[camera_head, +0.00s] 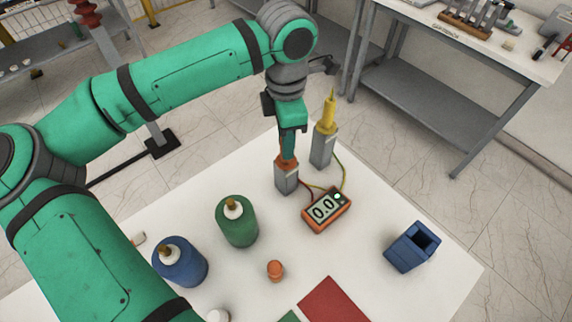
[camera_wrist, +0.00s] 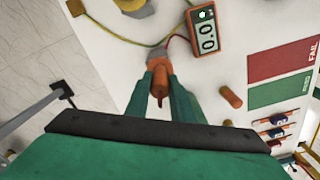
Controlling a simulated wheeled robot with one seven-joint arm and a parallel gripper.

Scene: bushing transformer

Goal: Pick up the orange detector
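The orange detector (camera_wrist: 158,68) is a slim orange probe with a dark pointed tip. It stands in a grey block holder (camera_head: 287,180) on the white table, with a wire running from it to an orange meter (camera_head: 326,209) reading 0.0. My gripper (camera_head: 288,150) points down over the detector, and its green fingers hide much of it in the head view. In the wrist view my gripper (camera_wrist: 161,84) has one finger on each side of the orange body, with little or no gap. I cannot tell whether the fingers press on it.
A yellow detector (camera_head: 326,115) stands in its grey holder (camera_head: 322,150) just behind. A green bottle (camera_head: 237,222), a blue bottle (camera_head: 180,261), an orange cylinder (camera_head: 275,269) and a blue bin (camera_head: 411,247) stand on the table. A red card (camera_head: 333,301) lies in front.

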